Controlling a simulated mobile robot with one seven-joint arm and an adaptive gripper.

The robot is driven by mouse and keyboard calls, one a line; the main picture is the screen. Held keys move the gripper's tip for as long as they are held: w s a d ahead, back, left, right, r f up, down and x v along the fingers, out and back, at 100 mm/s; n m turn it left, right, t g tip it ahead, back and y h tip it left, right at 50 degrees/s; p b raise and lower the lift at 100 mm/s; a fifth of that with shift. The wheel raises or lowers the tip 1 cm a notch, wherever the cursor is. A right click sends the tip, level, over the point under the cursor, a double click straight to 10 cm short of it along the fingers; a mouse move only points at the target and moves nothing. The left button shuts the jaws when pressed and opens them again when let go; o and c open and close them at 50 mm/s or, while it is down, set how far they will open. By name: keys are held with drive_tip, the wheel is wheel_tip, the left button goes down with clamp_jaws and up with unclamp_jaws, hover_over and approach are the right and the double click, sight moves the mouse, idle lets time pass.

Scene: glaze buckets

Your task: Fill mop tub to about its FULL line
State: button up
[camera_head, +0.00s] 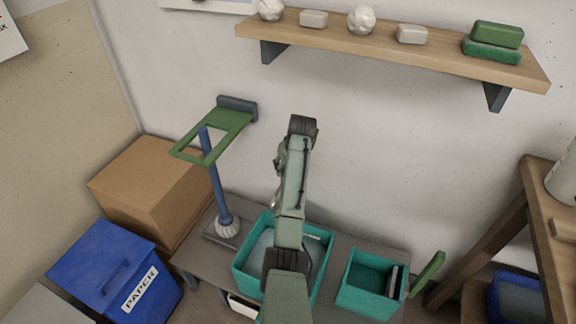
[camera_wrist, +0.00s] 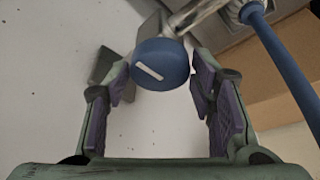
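A large teal tub (camera_head: 246,278) stands on a low grey bench, with greyish water or a grey bottom inside and a pale strip on its inner right wall. I cannot read a line on it. A smaller teal tub (camera_head: 366,304) stands to its right, dark inside, with a grey plate in it. In the wrist view, a round blue tap knob (camera_wrist: 160,65) with a white bar sits on a silver pipe (camera_wrist: 195,14). My gripper (camera_wrist: 160,76) is open, its fingertips on either side of the knob, with gaps visible. My arm covers much of the large tub in the head view.
A blue-handled mop (camera_head: 217,185) stands left of the large tub in a green bracket (camera_head: 215,138). A cardboard box (camera_head: 150,190) and blue paper bin (camera_head: 105,275) are at left. A wall shelf (camera_head: 390,48) runs above. A wooden table (camera_head: 535,220) is at right.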

drive_tip(key=shift+o, duration=1.3)
drive_tip(key=shift+r, duration=0.1)
drive_tip(key=v, duration=1.1)
drive_tip(key=shift+s+r, duration=0.25)
drive_tip(key=shift+r, duration=0.1)
